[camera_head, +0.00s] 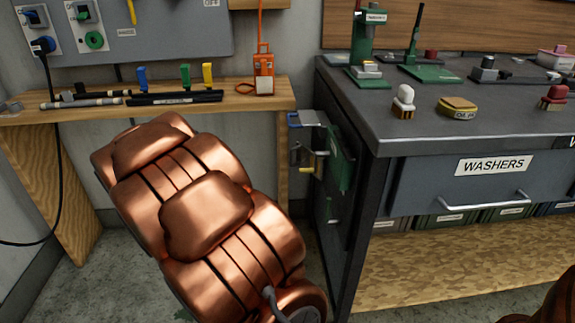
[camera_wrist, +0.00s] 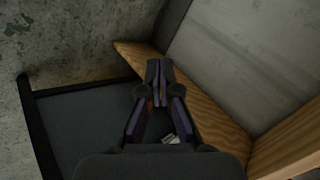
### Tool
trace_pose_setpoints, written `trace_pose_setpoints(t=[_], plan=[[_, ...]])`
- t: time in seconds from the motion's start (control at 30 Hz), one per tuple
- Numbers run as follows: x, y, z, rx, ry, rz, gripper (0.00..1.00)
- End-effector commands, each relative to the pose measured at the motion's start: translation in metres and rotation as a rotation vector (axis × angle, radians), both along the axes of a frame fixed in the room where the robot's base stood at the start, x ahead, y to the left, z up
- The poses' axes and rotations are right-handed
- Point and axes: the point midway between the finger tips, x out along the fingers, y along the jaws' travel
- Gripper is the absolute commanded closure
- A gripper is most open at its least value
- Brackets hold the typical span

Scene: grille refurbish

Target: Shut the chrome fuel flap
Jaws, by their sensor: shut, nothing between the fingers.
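I cannot pick out a chrome fuel flap for certain in either view. In the head view, a small grey metal plate (camera_head: 308,118) sticks out from the side of the dark workbench, beside a green panel (camera_head: 340,160) and a short yellow piece (camera_head: 307,169). I cannot tell whether this plate is the flap. My gripper (camera_wrist: 157,75) shows in the wrist view with its dark fingertips together and nothing between them. It is over or in front of a dark grey surface with a small white label (camera_wrist: 171,139). My gripper does not show in the head view.
My copper arm covers the floor between the wooden side bench (camera_head: 225,108) and the workbench (camera_head: 450,130). A WASHERS drawer (camera_head: 470,185) has a projecting handle. An orange device (camera_head: 263,72) stands on the side bench. The wrist view shows wooden boards (camera_wrist: 200,105) close beside the gripper.

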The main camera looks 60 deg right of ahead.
Motion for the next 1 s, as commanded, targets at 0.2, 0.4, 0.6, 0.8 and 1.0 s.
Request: trace_pose_setpoints(t=[0.2, 0.4, 0.6, 0.8, 1.0], plan=[[-0.015, -0.102, 0.003, -0.165, -0.250, -0.363, 1.00], [-0.047, -0.172, 0.026, -0.358, -0.493, -0.582, 1.00], [-0.073, -0.204, 0.050, -0.498, -0.661, -0.668, 1.00], [-0.082, -0.213, 0.058, -0.547, -0.720, -0.687, 1.00], [-0.080, -0.221, 0.057, -0.544, -0.721, -0.690, 1.00]])
